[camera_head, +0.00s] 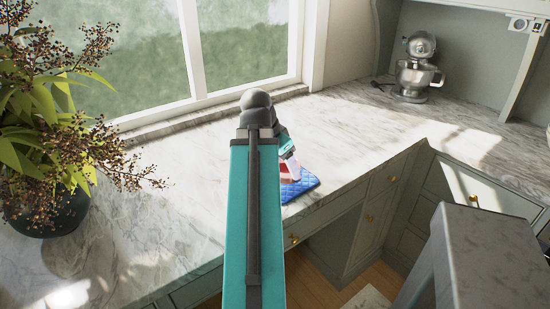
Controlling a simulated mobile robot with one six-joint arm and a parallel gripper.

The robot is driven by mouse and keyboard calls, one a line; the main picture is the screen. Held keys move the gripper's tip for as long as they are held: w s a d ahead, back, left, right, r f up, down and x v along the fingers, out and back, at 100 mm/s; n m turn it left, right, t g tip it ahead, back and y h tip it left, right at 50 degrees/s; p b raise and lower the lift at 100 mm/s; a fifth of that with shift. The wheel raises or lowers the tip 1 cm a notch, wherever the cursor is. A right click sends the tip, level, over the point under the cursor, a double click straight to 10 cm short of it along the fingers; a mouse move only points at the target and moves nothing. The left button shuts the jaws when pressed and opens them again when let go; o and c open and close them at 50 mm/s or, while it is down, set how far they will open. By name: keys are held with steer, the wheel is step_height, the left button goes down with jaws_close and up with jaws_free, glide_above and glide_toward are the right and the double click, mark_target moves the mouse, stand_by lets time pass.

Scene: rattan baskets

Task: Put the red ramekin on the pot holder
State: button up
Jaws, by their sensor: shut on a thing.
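The blue quilted pot holder (303,185) lies on the marble counter near its front edge, partly hidden behind my arm. The red ramekin (291,171) shows as a small pinkish-red patch just right of my arm, over the pot holder in the picture. My gripper (289,157) is at the ramekin, pointing down, and is shut on it. My arm hides most of the ramekin and the left part of the pot holder. I cannot tell whether the ramekin touches the pot holder or hangs just above it.
A potted plant (50,215) with dark berries stands at the left. A silver stand mixer (418,68) stands at the back right. The marble counter (350,130) is clear between them. A window is behind; drawers with brass knobs are below the front edge.

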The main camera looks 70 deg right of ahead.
mark_target(284, 167)
steer(key=shift+w+d+p, duration=1.1)
steer(key=shift+d+p, duration=0.1)
steer(key=shift+p, duration=2.45)
steer(key=shift+w+d+f+p, duration=0.2)
steer(key=shift+w+d+p, duration=0.1)
steer(key=shift+w+d, duration=0.45)
steer(key=shift+w+d+f+p, duration=0.15)
steer(key=shift+w+d+p, duration=0.15)
steer(key=shift+w+d, duration=0.45)
steer(key=shift+s+d, duration=0.1)
steer(key=shift+s, duration=0.05)
steer(key=shift+w+d, duration=0.35)
steer(key=shift+d, duration=0.05)
steer(key=shift+w+d+f+p, duration=0.1)
steer(key=shift+f+p, duration=0.05)
steer(key=shift+p, duration=0.15)
steer(key=shift+f+p, duration=0.6)
steer(key=shift+f, duration=1.1)
steer(key=shift+f, duration=0.15)
steer(key=o, duration=1.2)
steer(key=shift+c, duration=0.2)
